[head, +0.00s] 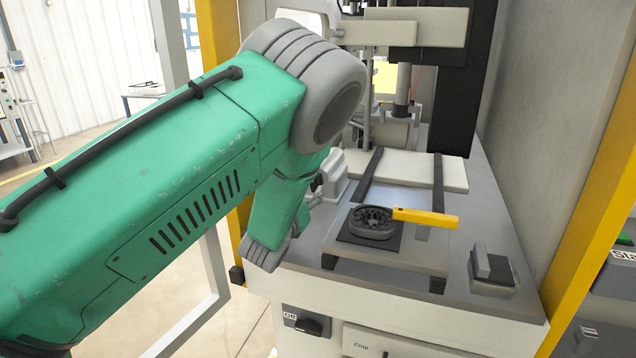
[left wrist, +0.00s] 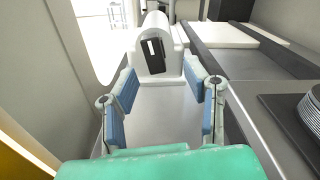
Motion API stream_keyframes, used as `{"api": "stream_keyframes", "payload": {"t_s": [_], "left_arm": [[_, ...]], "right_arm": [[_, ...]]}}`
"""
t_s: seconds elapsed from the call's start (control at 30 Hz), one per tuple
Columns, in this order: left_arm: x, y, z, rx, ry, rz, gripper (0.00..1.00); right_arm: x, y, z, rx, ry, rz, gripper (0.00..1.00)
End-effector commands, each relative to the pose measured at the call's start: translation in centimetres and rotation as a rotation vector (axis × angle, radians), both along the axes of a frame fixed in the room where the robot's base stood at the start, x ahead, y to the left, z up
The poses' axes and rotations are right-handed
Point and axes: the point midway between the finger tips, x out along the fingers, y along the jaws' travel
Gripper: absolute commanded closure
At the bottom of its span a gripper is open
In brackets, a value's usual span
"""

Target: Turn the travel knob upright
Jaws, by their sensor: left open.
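The travel knob (left wrist: 152,60) is a black block with a white mark, on the front of a rounded white housing (left wrist: 157,27). In the left wrist view it leans slightly left at its top. My left gripper (left wrist: 164,84) is open, with its blue-padded fingers spread either side of the line to the knob. The fingers look short of the knob and nothing is between them. In the head view the housing (head: 349,170) shows just right of my left arm; the knob face cannot be made out, and the arm hides most of the gripper. My right gripper is not in view.
Dark rails (head: 438,185) run behind. A black switch (head: 492,266) sits at the right front. Yellow posts (head: 590,170) flank the machine.

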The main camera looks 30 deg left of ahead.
Motion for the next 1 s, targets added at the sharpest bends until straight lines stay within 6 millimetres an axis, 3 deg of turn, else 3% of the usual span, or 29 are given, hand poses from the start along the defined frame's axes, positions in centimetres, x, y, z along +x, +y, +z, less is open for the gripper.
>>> {"api": "stream_keyframes", "payload": {"t_s": [0.1, 0.3, 0.5, 0.77, 0.8, 0.9, 1.0], "left_arm": [[2.5, 0.9, -0.1, -0.006, -0.003, 0.003, 0.59], [5.6, 1.4, 0.0, -0.003, -0.002, 0.003, 0.59], [7.0, 1.3, 0.1, 0.002, 0.0, 0.002, 0.59], [7.1, 1.7, 0.0, 0.0, 0.001, 0.003, 0.59], [7.1, 1.7, 0.0, 0.0, 0.001, 0.003, 0.62], [7.1, 1.8, -0.1, -0.001, 0.001, 0.002, 0.97], [7.1, 1.8, -0.1, -0.001, 0.001, 0.002, 1.0]], "right_arm": [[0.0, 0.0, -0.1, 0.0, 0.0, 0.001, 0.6], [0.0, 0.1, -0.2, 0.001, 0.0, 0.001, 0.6], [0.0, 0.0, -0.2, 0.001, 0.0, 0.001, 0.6], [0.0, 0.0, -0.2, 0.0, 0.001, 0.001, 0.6], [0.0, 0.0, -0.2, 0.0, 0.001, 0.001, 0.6], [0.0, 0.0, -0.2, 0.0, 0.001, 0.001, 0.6], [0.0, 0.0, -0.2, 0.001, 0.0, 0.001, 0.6]]}}
